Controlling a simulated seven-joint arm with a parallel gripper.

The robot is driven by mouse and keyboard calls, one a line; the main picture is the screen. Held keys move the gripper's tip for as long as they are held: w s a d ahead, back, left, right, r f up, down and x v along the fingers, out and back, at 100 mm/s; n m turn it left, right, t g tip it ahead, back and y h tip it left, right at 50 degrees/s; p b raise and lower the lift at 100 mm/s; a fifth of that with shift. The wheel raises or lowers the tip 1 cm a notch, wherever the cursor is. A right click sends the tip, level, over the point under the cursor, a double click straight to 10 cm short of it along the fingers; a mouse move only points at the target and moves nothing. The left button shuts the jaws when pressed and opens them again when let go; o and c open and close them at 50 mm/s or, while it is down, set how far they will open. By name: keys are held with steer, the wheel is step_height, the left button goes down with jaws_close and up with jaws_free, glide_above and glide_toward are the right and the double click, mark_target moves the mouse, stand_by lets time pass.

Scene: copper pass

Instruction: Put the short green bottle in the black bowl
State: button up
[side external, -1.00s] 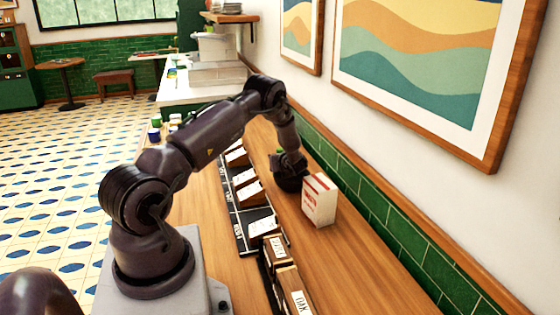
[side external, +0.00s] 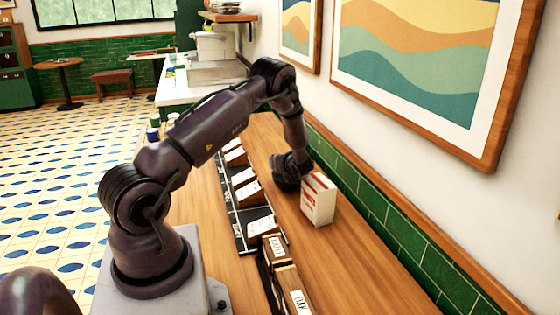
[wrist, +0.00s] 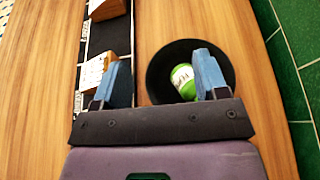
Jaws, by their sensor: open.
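The short green bottle (wrist: 183,80), with a white label, lies inside the black bowl (wrist: 160,75) in the wrist view. My gripper (wrist: 157,78) is open, its blue fingers wide apart. Its right finger hangs over the bowl and covers part of the bottle, and its left finger is outside the bowl to the left. I cannot tell if the right finger touches the bottle. In the side view the black bowl (side external: 284,185) is mostly hidden under my gripper (side external: 291,165), and the bottle cannot be seen.
A white and red box (side external: 318,199) stands right beside the bowl. A black rack with several cards and wooden blocks (side external: 246,195) runs along the counter to the left. The green tiled wall (side external: 370,210) bounds the right side. Bare wooden counter (side external: 335,270) lies in front.

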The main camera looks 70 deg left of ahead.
steer(key=s+d+r+n+h, duration=0.2)
steer(key=d+r+n+h, duration=0.2)
steer(key=d+r+n, duration=0.95)
steer(key=s+d+r+n+t+h, duration=0.1)
steer(key=s+d+r+t+h, duration=0.1)
steer(key=d, duration=0.7)
steer(key=s+d+r+n+t+h, duration=0.1)
steer(key=s+d+r+h, duration=0.3)
steer(key=d, duration=0.6)
steer(key=s+d+r+n+t+h, duration=0.2)
steer(key=s+d+r+h, duration=0.1)
steer(key=s+d+r, duration=0.4)
steer(key=shift+s+d+t+h, duration=0.2)
steer(key=shift+d+t+h, duration=0.1)
steer(key=shift+d, duration=0.9)
